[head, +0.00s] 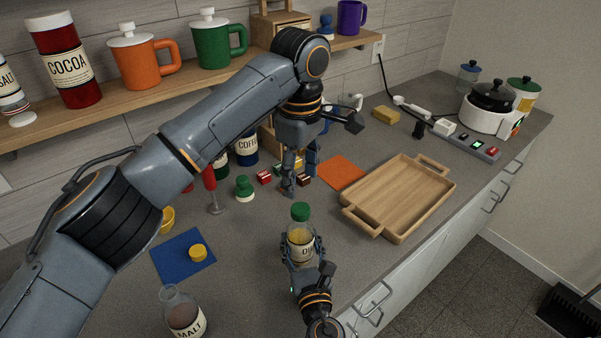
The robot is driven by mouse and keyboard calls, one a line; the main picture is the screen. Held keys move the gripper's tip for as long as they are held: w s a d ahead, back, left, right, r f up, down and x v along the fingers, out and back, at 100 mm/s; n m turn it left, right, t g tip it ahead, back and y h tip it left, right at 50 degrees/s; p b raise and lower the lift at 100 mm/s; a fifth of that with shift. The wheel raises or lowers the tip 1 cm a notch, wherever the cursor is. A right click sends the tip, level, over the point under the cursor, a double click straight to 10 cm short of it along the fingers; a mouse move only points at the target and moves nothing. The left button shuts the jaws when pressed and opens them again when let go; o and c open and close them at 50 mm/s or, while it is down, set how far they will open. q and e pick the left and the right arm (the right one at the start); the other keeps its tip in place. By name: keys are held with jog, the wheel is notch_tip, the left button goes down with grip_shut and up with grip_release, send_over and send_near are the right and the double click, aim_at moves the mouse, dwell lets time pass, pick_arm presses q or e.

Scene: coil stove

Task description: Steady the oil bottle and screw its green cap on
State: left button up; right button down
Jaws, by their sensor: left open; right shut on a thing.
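The oil bottle (300,252) stands upright on the grey counter, clear glass with yellowish contents and a pale label. Its green cap (300,211) sits on the bottle's mouth; how tight it is cannot be seen. My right gripper (303,246) comes from the front and is shut around the bottle's body, its fingers on both sides, hiding part of the label. My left gripper (300,185) points down just behind the cap as seen here.
A wooden tray (436,205) lies to the right beside an orange mat (341,173). A blue mat (170,262) with a yellow cap (198,252) and an open malt bottle (183,313) are on the left. A green-topped shaker (244,188) and small boxes stand behind. A shelf (120,110) runs above.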

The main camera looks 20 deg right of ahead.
aim_at(300, 208)
pick_arm(q)
jog(key=shift+n, duration=0.4)
jog(key=shift+f, duration=0.1)
jog(key=shift+f, duration=3.9)
